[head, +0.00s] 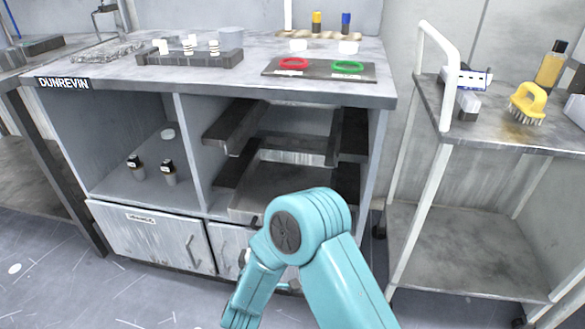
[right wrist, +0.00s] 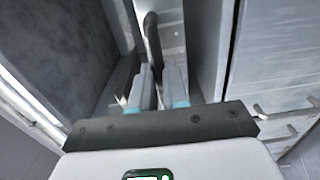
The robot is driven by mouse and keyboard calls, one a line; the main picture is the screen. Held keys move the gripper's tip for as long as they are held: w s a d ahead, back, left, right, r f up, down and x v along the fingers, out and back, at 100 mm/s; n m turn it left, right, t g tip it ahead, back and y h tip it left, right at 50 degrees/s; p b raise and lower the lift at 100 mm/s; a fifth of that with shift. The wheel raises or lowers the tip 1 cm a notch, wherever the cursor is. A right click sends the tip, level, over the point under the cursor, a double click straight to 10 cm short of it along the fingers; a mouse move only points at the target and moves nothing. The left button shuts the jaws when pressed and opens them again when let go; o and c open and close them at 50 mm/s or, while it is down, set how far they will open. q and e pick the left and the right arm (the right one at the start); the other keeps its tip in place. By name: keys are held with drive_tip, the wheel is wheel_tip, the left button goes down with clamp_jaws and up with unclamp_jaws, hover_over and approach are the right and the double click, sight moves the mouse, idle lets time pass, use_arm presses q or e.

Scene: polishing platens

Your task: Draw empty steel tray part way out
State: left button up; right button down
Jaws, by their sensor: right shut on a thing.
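The steel tray (head: 275,182) sits on the lower pair of dark rails in the right bay of the cabinet, with its front at the bay opening. Its bare floor shows and I see nothing on it; my teal right arm hides its front right part. My right gripper (right wrist: 158,78) is shut on the tray's dark curved handle (right wrist: 152,38), which runs between the two fingers in the right wrist view. In the head view the gripper is mostly hidden behind my forearm. My left gripper is not in view.
An upper pair of dark rails (head: 236,124) is above the tray, with no tray on it. Cupboard doors (head: 150,238) are below. A trolley (head: 440,110) with a yellow brush (head: 528,103) stands at right. Red (head: 294,63) and green rings (head: 347,67) lie on the benchtop.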

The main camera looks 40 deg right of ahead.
drive_tip(key=shift+s+a, duration=0.3)
drive_tip(key=c, duration=1.1)
unclamp_jaws()
drive_tip(key=shift+o, duration=0.2)
drive_tip(key=shift+f, duration=0.1)
drive_tip(key=p+v, duration=0.4)
drive_tip(key=v, duration=1.2)
drive_tip(key=shift+s, duration=0.15)
